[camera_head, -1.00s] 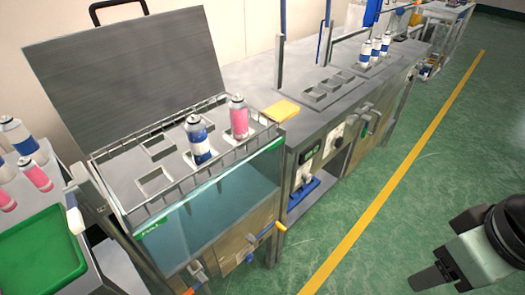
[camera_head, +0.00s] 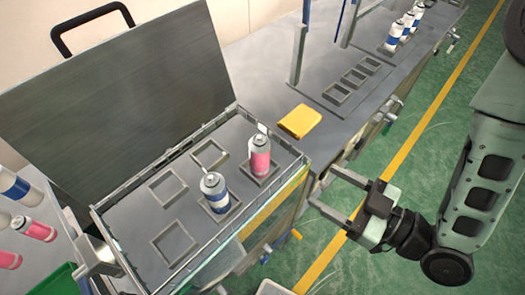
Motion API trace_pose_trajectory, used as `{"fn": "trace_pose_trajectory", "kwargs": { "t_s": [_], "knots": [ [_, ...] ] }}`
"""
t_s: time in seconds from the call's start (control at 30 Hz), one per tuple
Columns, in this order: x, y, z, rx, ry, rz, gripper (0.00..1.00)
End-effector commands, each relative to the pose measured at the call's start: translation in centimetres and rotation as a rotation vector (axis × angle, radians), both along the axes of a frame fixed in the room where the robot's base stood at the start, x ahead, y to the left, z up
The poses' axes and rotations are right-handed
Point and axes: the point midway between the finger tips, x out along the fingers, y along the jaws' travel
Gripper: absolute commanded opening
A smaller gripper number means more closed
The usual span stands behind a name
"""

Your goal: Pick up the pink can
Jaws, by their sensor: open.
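The pink can (camera_head: 260,158) stands upright in a square holder in the wire-railed tray of the water bath (camera_head: 135,220). It has a pink band and a silver top. A blue-and-white can (camera_head: 214,193) stands in the holder to its lower left. My gripper (camera_head: 324,190) is open and empty, to the right of the pink can and outside the tray's rail. Its two fingers point left toward the tray, apart from the can.
The raised grey lid (camera_head: 110,100) stands behind the tray. A yellow block (camera_head: 300,121) lies on the bench to the right. Several blue-and-white cans (camera_head: 403,28) stand farther back. More pink and blue cans (camera_head: 34,229) are at the left edge. Several holders in the tray are empty.

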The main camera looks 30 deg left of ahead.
Motion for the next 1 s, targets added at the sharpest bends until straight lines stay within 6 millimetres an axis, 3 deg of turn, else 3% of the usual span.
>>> {"fn": "trace_pose_trajectory", "kwargs": {
  "t_s": [0.23,0.6,0.7,1.0],
  "knots": [
    [-0.4,0.0,0.6,0.087,0.010,-0.014,0.65],
    [0.3,4.3,0.3,0.089,0.007,-0.014,0.65],
    [0.7,6.6,0.7,0.088,0.006,-0.013,0.65],
    [1.2,7.8,0.2,0.086,0.006,-0.012,0.65]
  ]
}}
